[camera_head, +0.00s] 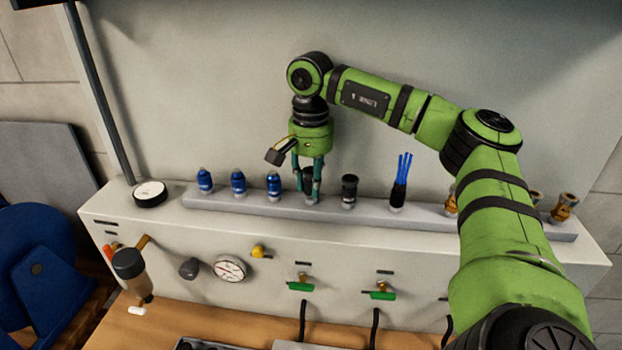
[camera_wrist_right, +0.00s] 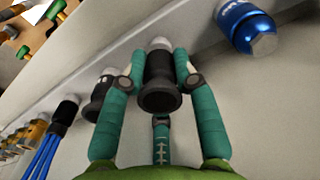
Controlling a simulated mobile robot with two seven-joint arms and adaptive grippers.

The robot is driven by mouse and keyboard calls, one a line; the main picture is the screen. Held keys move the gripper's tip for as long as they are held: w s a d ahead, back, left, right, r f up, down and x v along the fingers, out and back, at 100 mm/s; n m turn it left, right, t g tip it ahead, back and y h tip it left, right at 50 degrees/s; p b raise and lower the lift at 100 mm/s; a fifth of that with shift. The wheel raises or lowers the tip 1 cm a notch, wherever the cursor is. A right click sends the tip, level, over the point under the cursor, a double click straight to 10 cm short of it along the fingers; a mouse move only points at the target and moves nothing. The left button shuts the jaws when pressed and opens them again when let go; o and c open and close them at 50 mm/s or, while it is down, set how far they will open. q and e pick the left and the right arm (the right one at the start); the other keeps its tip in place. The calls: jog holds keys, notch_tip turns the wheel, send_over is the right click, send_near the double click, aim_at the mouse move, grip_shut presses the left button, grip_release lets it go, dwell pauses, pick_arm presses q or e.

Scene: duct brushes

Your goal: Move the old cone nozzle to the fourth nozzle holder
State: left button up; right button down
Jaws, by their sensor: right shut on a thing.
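My right gripper (camera_head: 308,186) is over the long grey rail (camera_head: 330,208), pointing down. It is shut on a black nozzle (camera_wrist_right: 160,82), which I take to be the old cone nozzle. The held nozzle (camera_head: 308,178) is partly hidden behind the fingers in the head view. It is upright at the fourth place from the left, with its pale lower end at or very near the rail. I cannot tell whether it is seated. My left gripper is not in view.
Three blue nozzles (camera_head: 238,183) stand left of the gripper; the nearest (camera_wrist_right: 250,28) is close. To the right stand another black nozzle (camera_head: 349,190), a blue-bristled brush (camera_head: 398,185) and brass-coloured nozzles (camera_head: 563,207). My right arm covers part of the rail's right end.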

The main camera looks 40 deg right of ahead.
aim_at(311, 171)
jog(key=shift+f+b, duration=0.4)
jog(key=shift+f, duration=0.15)
jog(key=c, duration=0.9)
grip_release()
jog(key=shift+o, duration=0.2)
notch_tip(311, 171, up, 12)
jog(key=shift+r, duration=0.1)
